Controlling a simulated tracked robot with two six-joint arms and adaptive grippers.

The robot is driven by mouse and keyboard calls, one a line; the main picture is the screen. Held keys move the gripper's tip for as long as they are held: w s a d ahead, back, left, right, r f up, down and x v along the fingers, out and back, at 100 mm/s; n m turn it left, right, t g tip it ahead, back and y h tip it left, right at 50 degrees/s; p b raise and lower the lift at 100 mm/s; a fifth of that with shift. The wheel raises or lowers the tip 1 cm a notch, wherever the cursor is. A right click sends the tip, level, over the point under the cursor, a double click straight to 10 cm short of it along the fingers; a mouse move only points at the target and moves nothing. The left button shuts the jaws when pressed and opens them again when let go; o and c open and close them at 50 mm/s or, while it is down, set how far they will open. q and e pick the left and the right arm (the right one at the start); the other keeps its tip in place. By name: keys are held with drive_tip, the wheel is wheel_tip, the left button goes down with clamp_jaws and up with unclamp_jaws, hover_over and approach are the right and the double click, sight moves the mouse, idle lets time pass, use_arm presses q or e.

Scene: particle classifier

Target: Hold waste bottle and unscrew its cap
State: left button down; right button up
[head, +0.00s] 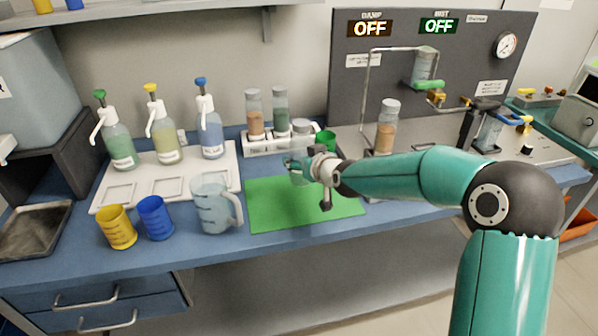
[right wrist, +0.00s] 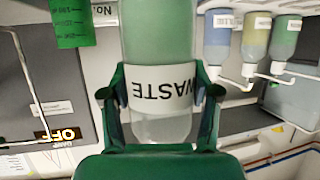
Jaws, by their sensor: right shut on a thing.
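My right gripper (head: 298,168) is above the green mat (head: 265,215) in the head view. It is shut on the waste bottle (head: 299,177), a clear bottle with pale green liquid, largely covered by the gripper there. In the right wrist view, the fingers of my right gripper (right wrist: 160,105) clasp both sides of the waste bottle (right wrist: 158,40) at its white WASTE label. That view is upside down, so the bottle's neck end points down the picture. Its cap is hidden behind the gripper body. I cannot tell whether the bottle touches the mat. My left gripper is not in view.
Several pump bottles (head: 163,140) stand on a white tray at left. Yellow (head: 117,228) and blue (head: 155,218) cups and a clear jug (head: 211,205) stand left of the mat. A bottle rack (head: 262,150) and green cup (head: 326,139) are behind the gripper.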

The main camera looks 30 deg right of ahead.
sight(301, 122)
wheel_tip(301, 122, up, 14)
drive_tip(key=p, duration=0.8)
drive_tip(key=shift+r, duration=0.2)
drive_tip(key=o, duration=0.8)
clamp_jaws()
drive_tip(key=shift+f, duration=0.1)
